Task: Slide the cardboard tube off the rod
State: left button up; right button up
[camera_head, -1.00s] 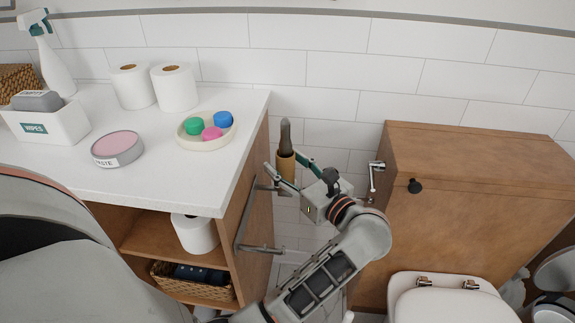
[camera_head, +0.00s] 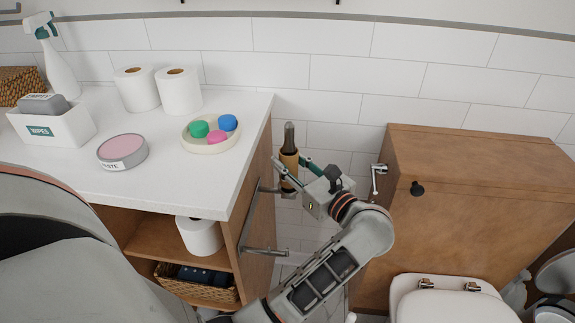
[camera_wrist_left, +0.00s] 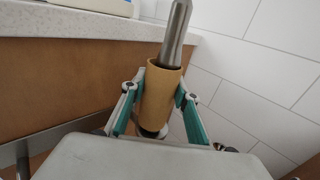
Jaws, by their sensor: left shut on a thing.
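The tan cardboard tube (camera_head: 289,172) stands upright beside the end panel of the vanity. In the left wrist view the tube (camera_wrist_left: 161,95) is around the grey metal rod (camera_wrist_left: 176,32), whose tapered upper end sticks out of the tube's top. The rod's top (camera_head: 289,134) also shows above the tube in the head view. My left gripper (camera_head: 289,176) is shut on the tube, with a finger on each side of it. The wrist view shows both fingers (camera_wrist_left: 160,104) against its sides. The rod's middle is hidden inside the tube. My right gripper is not in view.
Metal bars (camera_head: 262,251) stick out from the vanity's end panel close to my left arm. The white counter (camera_head: 170,190) is left of the tube, the wooden toilet cabinet (camera_head: 480,190) right, and the tiled wall (camera_head: 330,75) behind. Free space above the rod is clear.

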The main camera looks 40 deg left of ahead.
aim_at(289, 124)
pick_arm(q)
jog(key=shift+r, duration=0.85)
jog(key=shift+r+p, duration=1.25)
jog(key=shift+r, duration=1.15)
jog(key=shift+r+p, duration=0.35)
jog(key=shift+r, duration=0.55)
jog(key=shift+r+p, duration=0.5)
jog(key=shift+r, duration=0.7)
jog(key=shift+r+p, duration=0.75)
jog(key=shift+r, duration=1.05)
jog(key=shift+r+p, duration=0.8)
jog(key=shift+r, duration=1)
jog(key=shift+r+p, duration=0.5)
jog(key=shift+r, duration=0.9)
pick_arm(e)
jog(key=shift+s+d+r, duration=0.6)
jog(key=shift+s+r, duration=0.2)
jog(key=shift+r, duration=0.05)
